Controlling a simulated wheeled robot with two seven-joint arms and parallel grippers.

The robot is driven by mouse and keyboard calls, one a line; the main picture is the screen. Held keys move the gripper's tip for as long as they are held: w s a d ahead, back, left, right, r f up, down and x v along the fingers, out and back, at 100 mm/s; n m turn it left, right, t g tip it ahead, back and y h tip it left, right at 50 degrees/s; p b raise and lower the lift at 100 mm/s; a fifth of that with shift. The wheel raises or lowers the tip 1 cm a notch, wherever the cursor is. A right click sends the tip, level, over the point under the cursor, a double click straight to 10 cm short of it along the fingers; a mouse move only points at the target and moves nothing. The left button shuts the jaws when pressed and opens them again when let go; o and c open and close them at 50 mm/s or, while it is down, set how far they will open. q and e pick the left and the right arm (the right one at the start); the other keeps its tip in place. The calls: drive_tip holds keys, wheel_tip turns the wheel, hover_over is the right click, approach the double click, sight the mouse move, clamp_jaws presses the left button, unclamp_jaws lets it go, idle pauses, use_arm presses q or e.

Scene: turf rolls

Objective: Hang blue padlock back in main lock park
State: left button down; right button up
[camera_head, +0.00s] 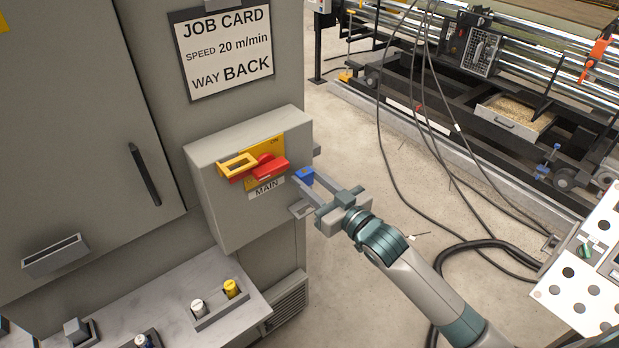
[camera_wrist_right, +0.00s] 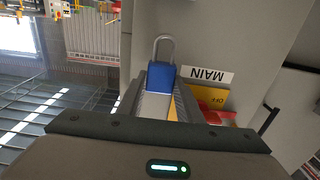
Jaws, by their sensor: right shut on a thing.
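The blue padlock (camera_head: 304,177) is between the fingertips of my right gripper (camera_head: 308,186), which is shut on it. In the right wrist view the padlock (camera_wrist_right: 160,76) shows its blue body at the fingertips, with its grey shackle pointing away from the gripper. It is close to the right front edge of the grey MAIN switch box (camera_head: 230,214). A small grey bracket (camera_head: 301,209) shows just below the gripper fingers; I cannot tell for certain that it is the lock park. My left gripper is not in view.
The red switch handle (camera_head: 266,167) and yellow plate sit on the box front, left of the padlock. A ledge (camera_head: 190,318) with white and yellow knobs is below. Cables (camera_head: 400,135) hang at the right. Open floor lies right of the box.

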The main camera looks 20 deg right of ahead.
sight(313, 210)
drive_tip(key=shift+f+b, duration=0.95)
drive_tip(key=shift+f, duration=0.95)
drive_tip(key=shift+p, duration=0.75)
idle(0.8)
drive_tip(key=shift+f+b, duration=1.55)
drive_tip(key=shift+f, duration=1)
drive_tip(key=o, duration=1.3)
drive_tip(key=shift+s, duration=0.15)
drive_tip(key=shift+s+d+f, duration=0.1)
drive_tip(key=shift+s+d, duration=0.1)
drive_tip(key=shift+s, duration=0.25)
drive_tip(key=shift+b+v, duration=2.6)
drive_tip(key=shift+v, duration=5.55)
